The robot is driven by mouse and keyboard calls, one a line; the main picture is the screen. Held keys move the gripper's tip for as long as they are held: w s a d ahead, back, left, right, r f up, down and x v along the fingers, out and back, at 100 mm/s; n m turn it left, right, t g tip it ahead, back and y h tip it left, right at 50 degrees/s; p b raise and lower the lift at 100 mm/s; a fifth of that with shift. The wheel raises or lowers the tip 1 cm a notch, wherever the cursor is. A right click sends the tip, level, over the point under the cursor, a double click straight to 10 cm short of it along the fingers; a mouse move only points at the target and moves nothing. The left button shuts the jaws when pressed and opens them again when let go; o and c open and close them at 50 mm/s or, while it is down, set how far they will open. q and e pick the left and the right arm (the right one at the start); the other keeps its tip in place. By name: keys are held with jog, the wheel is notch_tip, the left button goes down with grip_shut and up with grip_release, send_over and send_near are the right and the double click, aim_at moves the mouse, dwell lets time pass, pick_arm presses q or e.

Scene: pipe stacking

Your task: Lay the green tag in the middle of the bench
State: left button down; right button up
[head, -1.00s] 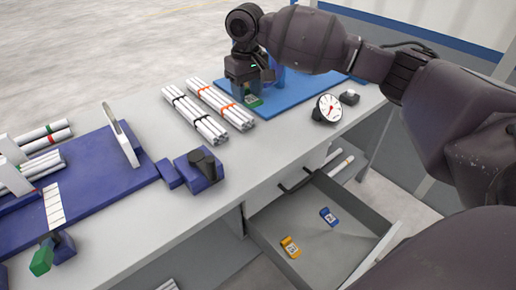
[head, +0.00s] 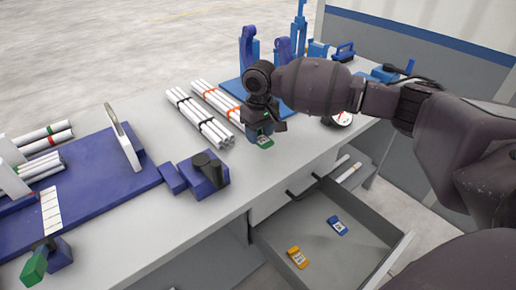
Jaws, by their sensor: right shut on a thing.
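The green tag (head: 265,142) is in my right gripper (head: 262,132), which points down and is shut on it. The tag's green edge and pale label show below the fingers. The gripper is above the grey bench (head: 262,172), in front of the pipe bundle with orange bands. I cannot tell exactly how high the tag is above the bench. My left gripper is not in view.
Bundles with black bands (head: 200,118) and orange bands (head: 215,98) lie behind and left of my gripper. A blue clamp block (head: 205,175) stands left. The open drawer (head: 300,225) holds a yellow tag (head: 297,257) and a blue tag (head: 338,226). Bench between clamp and gripper is clear.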

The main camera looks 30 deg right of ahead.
aim_at(260, 155)
jog(key=shift+f, duration=0.4)
notch_tip(260, 155, down, 5)
jog(key=shift+f+b, duration=0.1)
jog(key=shift+b, duration=0.7)
jog(key=shift+r, duration=0.2)
jog(key=shift+f, duration=0.15)
jog(key=o, duration=0.9)
